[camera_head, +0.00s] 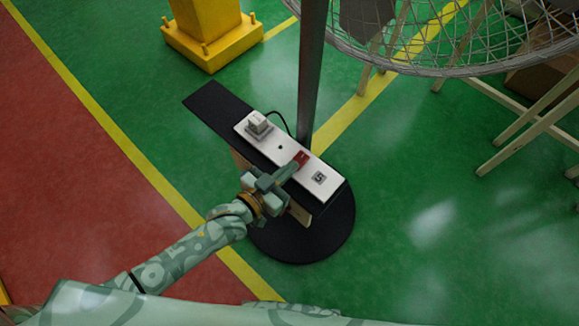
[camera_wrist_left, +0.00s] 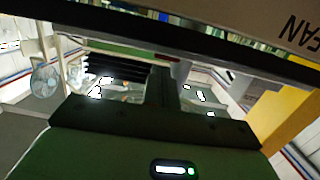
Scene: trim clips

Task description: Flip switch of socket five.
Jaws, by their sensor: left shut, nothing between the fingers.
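A white socket panel (camera_head: 281,148) lies slanted on a black board in the head view. It has a red switch (camera_head: 301,157) and a small label with the number 5 (camera_head: 319,178) beside it. A light grey plug (camera_head: 258,124) sits at the panel's far left end. My left gripper (camera_head: 290,171) is shut and empty, with its tips right at the near side of the red switch. I cannot tell whether they touch it. In the left wrist view the dark fingers of this gripper (camera_wrist_left: 162,88) stand close together under a pale edge. My right gripper is not in view.
A grey pole (camera_head: 312,70) rises just behind the panel, with a wire fan cage (camera_head: 470,45) at upper right. A yellow post base (camera_head: 208,40) stands behind. Wooden legs (camera_head: 525,118) are at right. Green floor is free at lower right.

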